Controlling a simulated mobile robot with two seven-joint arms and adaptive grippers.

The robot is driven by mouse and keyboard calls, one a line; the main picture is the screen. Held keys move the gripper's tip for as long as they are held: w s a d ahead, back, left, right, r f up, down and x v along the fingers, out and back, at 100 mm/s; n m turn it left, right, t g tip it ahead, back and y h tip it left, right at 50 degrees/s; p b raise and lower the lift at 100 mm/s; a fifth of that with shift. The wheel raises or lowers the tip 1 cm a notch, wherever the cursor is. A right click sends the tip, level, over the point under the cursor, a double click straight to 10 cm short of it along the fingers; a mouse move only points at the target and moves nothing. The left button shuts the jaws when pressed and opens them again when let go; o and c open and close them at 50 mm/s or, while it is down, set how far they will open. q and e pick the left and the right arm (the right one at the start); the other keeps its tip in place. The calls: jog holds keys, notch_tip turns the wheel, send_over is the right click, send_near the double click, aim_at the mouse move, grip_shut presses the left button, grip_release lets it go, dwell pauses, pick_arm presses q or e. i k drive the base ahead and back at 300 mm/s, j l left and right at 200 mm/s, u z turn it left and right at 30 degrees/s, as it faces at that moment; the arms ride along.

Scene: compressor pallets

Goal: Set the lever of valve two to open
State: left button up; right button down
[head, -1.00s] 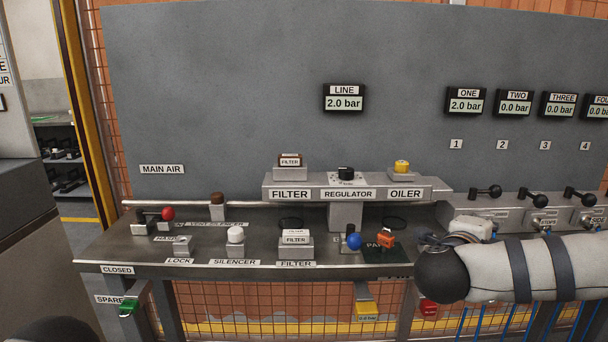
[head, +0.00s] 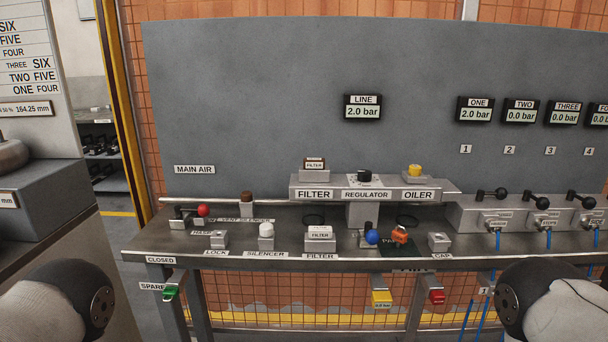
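The valve row (head: 470,215) is a grey manifold at the right of the bench. The lever of valve two (head: 538,200), second from the left, has a black ball knob tilted to the lower right. The lever of valve one (head: 492,194) lies nearly level, pointing right. Display TWO (head: 520,110) reads 0.0 bar and display ONE (head: 475,109) reads 2.0 bar. Parts of both my arms show at the lower left and lower right. Neither gripper's fingers are in view.
A third lever (head: 587,202) stands right of valve two. Blue hoses hang below the valves. On the bench (head: 340,254) are a red-knobbed lever (head: 203,210), filters, a blue knob (head: 372,237) and an orange part (head: 399,235). The space before the levers is clear.

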aim_at(542, 203)
jog(key=z, duration=1.3)
jog(key=i+l, duration=0.45)
